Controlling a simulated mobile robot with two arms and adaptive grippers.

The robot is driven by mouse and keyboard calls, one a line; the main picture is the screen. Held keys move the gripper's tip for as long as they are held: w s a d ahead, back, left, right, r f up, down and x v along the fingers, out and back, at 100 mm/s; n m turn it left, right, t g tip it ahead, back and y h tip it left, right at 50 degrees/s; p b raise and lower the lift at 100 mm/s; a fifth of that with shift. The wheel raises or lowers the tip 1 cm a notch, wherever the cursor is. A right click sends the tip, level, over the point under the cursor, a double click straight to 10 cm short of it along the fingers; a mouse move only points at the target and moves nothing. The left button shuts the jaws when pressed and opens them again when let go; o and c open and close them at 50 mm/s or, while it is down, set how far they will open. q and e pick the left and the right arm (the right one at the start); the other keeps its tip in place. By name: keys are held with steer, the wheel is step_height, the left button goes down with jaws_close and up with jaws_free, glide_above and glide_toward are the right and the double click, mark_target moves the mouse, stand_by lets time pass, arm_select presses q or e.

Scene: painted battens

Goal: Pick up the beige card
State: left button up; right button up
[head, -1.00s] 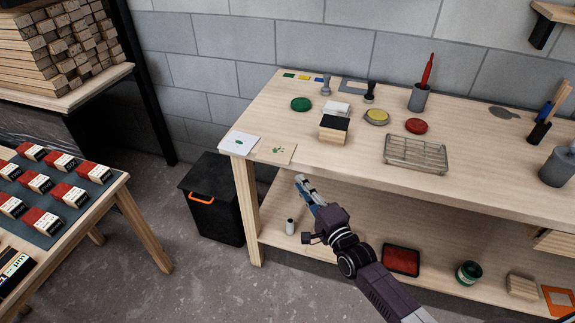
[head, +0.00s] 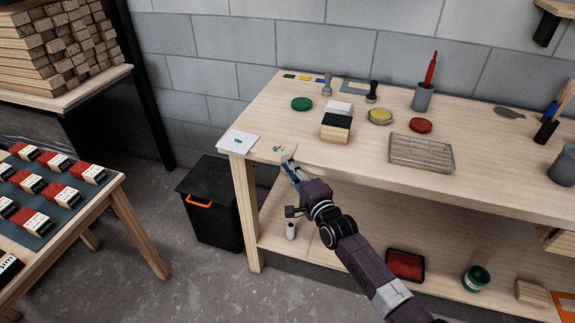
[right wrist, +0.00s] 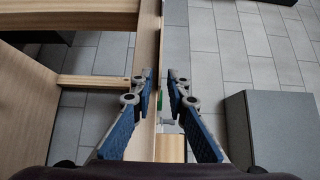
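The beige card (head: 277,148) has a small green print and lies flat at the front left of the bench top, to the right of a white card (head: 238,141) with a green mark. My right gripper (head: 288,162) is at the bench's front edge, with its tips close to the beige card's near right side; I cannot tell if they touch it. In the right wrist view the fingers (right wrist: 160,80) are open, with a gap between them. A tan patch (right wrist: 171,148) shows between them; I cannot tell whether it is the card. My left gripper is not in view.
On the bench (head: 340,170) stand a black-topped block (head: 336,127), a wire rack (head: 421,153), ink pads and stamps. A black bin (head: 212,220) stands below the left end. A lower shelf holds a red tray (head: 405,264). The bench front around the gripper is clear.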

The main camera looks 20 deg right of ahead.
jaws_close()
stand_by(0.3)
step_height(320, 180, up, 3)
steer(key=shift+f+p, duration=0.2)
steer(key=shift+p, duration=0.9)
steer(key=s+d+r+p, duration=0.1)
steer(key=s+r+p, duration=0.1)
steer(key=s+p, duration=0.3)
steer(key=s+d+r+p, duration=0.1)
steer(key=s+r+p, duration=0.2)
steer(key=s+p, duration=0.3)
steer(key=s, duration=0.2)
steer(key=shift+s+d, duration=0.35)
steer(key=shift+s, duration=0.05)
